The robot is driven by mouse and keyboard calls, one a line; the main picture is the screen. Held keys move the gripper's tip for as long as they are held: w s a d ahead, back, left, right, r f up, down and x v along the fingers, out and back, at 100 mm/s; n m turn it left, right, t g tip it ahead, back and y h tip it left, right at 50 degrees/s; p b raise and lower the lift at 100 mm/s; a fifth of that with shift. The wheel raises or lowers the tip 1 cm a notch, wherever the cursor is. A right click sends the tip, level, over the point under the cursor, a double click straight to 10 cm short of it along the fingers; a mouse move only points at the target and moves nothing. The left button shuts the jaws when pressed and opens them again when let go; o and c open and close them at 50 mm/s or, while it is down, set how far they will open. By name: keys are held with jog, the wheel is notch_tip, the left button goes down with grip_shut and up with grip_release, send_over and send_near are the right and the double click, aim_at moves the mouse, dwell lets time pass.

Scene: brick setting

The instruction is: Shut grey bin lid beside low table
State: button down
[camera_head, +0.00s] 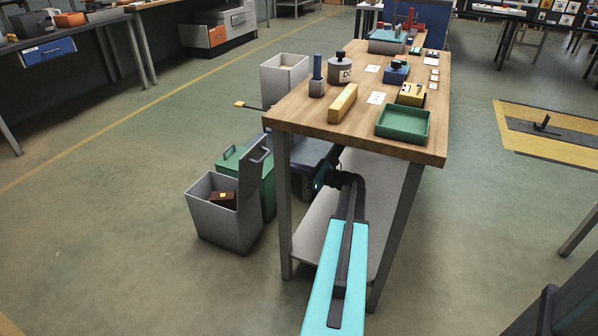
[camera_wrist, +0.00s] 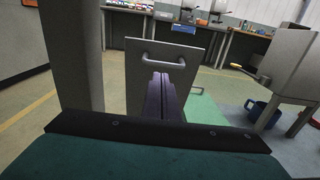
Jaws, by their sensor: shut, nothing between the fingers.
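The grey bin (camera_head: 222,222) stands on the floor left of the low wooden table (camera_head: 300,123). Its lid (camera_head: 252,175) is raised about upright on the side towards the table. Brown contents show inside the open bin. In the wrist view the lid (camera_wrist: 143,91) faces me, with its bar handle (camera_wrist: 163,62) near the top. My gripper (camera_wrist: 166,77) is shut and empty, pointing at the lid just below the handle; whether it touches cannot be told. In the head view my wrist is under the tabletop, and the fingertips are hidden.
A table leg (camera_head: 284,200) stands between my wrist and the bin; a leg also shows close at left in the wrist view (camera_wrist: 76,60). A green bin (camera_head: 267,190) stands behind the grey one. A lower shelf (camera_head: 322,215) lies under my arm. Floor left is clear.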

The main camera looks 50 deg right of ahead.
aim_at(264, 159)
jog(key=b+x, duration=0.1)
jog(key=x, duration=0.6)
jog(key=shift+w, duration=0.2)
jog(key=shift+w+a+r, duration=0.1)
